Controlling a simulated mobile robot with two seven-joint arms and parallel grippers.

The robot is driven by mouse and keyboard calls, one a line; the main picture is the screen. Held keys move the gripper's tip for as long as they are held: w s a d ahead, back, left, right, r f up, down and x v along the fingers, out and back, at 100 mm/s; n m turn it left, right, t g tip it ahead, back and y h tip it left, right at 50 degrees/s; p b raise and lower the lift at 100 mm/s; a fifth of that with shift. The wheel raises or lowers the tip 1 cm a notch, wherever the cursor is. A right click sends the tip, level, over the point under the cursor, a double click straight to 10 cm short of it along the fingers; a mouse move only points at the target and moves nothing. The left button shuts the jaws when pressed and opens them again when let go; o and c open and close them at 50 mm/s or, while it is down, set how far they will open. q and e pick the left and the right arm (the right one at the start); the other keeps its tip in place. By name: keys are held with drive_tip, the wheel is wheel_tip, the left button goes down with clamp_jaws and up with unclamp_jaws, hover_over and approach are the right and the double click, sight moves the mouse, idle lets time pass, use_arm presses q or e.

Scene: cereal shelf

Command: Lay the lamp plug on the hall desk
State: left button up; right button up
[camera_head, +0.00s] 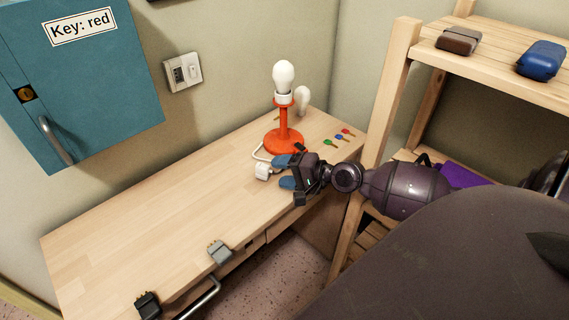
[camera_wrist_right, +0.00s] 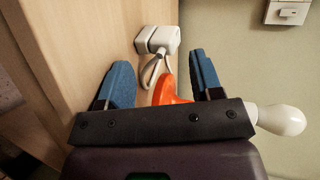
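The lamp plug (camera_head: 262,171) is white and blocky. It is at the hall desk's (camera_head: 150,215) surface, in front of the orange lamp (camera_head: 284,138), with a white cord looping back to the lamp. I cannot tell whether it lies flat on the wood. My right gripper (camera_head: 284,173) is low over the desk, with its blue fingers spread and pointing left at the plug. In the right wrist view the plug (camera_wrist_right: 158,40) is beyond the open fingertips (camera_wrist_right: 162,68), with nothing between them. My left gripper is not in view.
A loose bulb (camera_head: 303,99) stands behind the lamp. Several small coloured keys (camera_head: 338,137) lie right of it. A grey connector (camera_head: 219,252) and a black one (camera_head: 147,305) sit at the front edge. A wooden shelf (camera_head: 391,90) stands right. The desk's left half is clear.

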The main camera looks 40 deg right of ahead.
drive_tip(key=shift+s+f, duration=0.25)
drive_tip(key=shift+f, duration=0.25)
drive_tip(key=shift+s, duration=0.1)
drive_tip(key=shift+s+d, duration=0.25)
drive_tip(key=shift+s, duration=0.05)
drive_tip(key=b+v, duration=0.2)
drive_tip(key=v, duration=0.2)
drive_tip(key=shift+s+d+r, duration=0.1)
drive_tip(key=shift+s+d, duration=0.1)
drive_tip(key=shift+s, duration=0.1)
drive_tip(key=v, duration=0.2)
drive_tip(key=r+b+v, duration=0.1)
drive_tip(key=v, duration=0.2)
drive_tip(key=shift+w, duration=0.15)
